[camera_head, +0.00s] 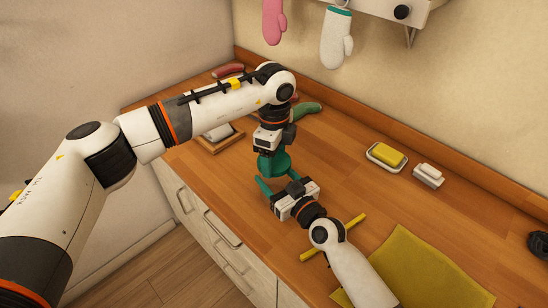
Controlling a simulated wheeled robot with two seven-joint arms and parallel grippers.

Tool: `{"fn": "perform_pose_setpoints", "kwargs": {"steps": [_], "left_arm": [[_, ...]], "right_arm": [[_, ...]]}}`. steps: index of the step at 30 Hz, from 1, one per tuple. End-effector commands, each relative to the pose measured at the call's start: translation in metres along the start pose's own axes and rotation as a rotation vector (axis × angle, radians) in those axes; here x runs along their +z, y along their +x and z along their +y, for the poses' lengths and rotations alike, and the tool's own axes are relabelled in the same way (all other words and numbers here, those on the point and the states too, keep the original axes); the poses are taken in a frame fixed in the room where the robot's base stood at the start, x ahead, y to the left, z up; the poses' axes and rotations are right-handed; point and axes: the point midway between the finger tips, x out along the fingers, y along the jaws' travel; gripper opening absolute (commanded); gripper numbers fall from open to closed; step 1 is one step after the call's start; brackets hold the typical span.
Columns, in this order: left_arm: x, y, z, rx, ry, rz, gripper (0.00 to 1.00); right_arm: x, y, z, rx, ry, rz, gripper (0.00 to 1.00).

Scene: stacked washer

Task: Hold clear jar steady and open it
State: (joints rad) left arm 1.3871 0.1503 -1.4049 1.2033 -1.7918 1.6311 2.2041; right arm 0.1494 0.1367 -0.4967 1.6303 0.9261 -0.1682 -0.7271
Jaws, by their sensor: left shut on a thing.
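My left gripper (273,163) points down over the counter, its teal fingers closed at the spot where my two grippers meet. The clear jar cannot be made out; the grippers cover that spot, and what the left one holds is mostly hidden. My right gripper (279,181) comes in low from the lower right. One teal finger shows at its left and part of another seems to show behind its body. Whether it is closed on anything is hidden.
The wooden counter (330,170) holds a yellow sponge on a white dish (372,156), a small white item (428,176), a yellow stick (318,246) and an olive cloth (425,270). A wooden tray (228,142) lies behind my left arm. Mitts hang on the wall.

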Motion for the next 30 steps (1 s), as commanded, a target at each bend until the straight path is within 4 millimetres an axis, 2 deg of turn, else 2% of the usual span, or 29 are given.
{"fn": "perform_pose_setpoints", "kwargs": {"steps": [11, 21, 28, 29, 30], "left_arm": [[0.0, -0.003, 0.0, 0.0, 0.0, 0.0, 0.43], [0.0, -0.038, 0.0, 0.001, 0.001, 0.0, 0.43], [0.0, -0.041, 0.0, -0.001, 0.001, -0.001, 0.43], [0.0, -0.041, 0.0, -0.001, 0.001, -0.001, 0.43], [0.0, -0.041, 0.0, -0.001, 0.001, -0.001, 0.43]], "right_arm": [[-0.002, 0.0, 0.0, 0.001, 0.001, 0.003, 0.01], [-0.002, 0.0, 0.0, 0.001, 0.001, 0.003, 0.01], [-0.002, 0.0, 0.0, 0.001, 0.001, 0.003, 0.01], [-0.002, 0.0, 0.0, 0.001, 0.001, 0.003, 0.67], [-0.001, 0.0, 0.0, 0.001, 0.001, 0.003, 0.74]]}}
